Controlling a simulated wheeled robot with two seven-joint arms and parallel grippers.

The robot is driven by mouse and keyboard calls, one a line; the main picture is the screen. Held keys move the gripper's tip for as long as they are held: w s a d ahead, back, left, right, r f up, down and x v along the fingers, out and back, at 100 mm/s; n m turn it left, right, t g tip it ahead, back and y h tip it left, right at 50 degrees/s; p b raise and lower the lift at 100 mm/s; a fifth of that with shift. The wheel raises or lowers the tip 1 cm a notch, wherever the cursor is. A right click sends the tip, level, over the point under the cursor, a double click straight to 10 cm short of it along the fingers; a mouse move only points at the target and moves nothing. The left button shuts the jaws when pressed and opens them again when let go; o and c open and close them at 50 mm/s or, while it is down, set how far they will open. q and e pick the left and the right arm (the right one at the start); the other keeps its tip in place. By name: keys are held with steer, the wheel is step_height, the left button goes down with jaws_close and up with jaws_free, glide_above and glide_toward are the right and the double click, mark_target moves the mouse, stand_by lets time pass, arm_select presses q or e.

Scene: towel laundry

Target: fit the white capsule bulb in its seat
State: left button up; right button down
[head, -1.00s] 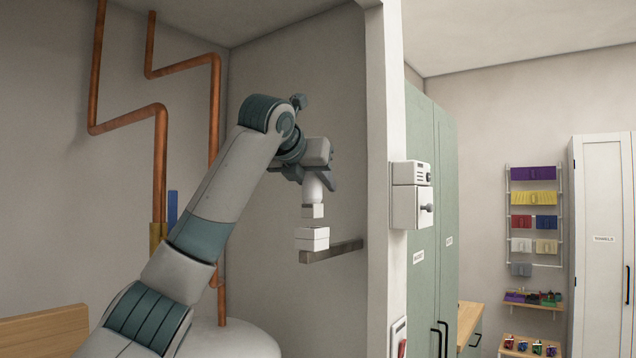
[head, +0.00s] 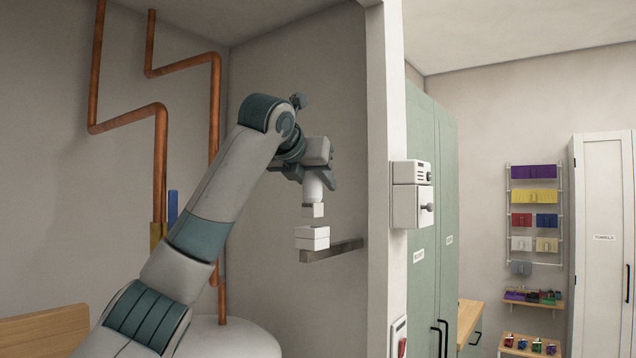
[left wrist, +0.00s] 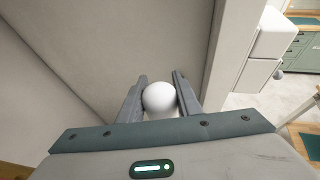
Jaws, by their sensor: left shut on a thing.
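My left gripper (head: 318,176) is shut on the white capsule bulb (head: 312,188), which hangs upright with its square base downward. In the left wrist view the bulb's round white end (left wrist: 159,97) sits between the two grey fingers. Below it, a white block-like seat (head: 312,238) stands on a grey wall bracket (head: 340,249). A gap shows between the bulb's base and the seat. The seat does not show in the left wrist view. My right gripper is out of view.
A white wall edge (head: 377,120) stands close to the right of the gripper, with a white box (head: 404,207) on it. Copper pipes (head: 160,170) run at the left above a white rounded tank (head: 235,342). Green cabinets (head: 430,220) and a towel rack (head: 534,215) stand farther right.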

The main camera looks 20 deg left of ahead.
arm_select(q)
steer(key=shift+f+b, duration=0.65)
steer(key=shift+f, duration=1.1)
stand_by(2.2)
steer(key=o, duration=1.1)
steer(key=shift+s, duration=0.1)
steer(key=shift+s+r+b, duration=0.1)
steer(key=shift+s+b, duration=0.2)
steer(key=shift+s, duration=0.05)
steer(key=shift+b+v, duration=2.7)
steer(key=shift+v, duration=5.6)
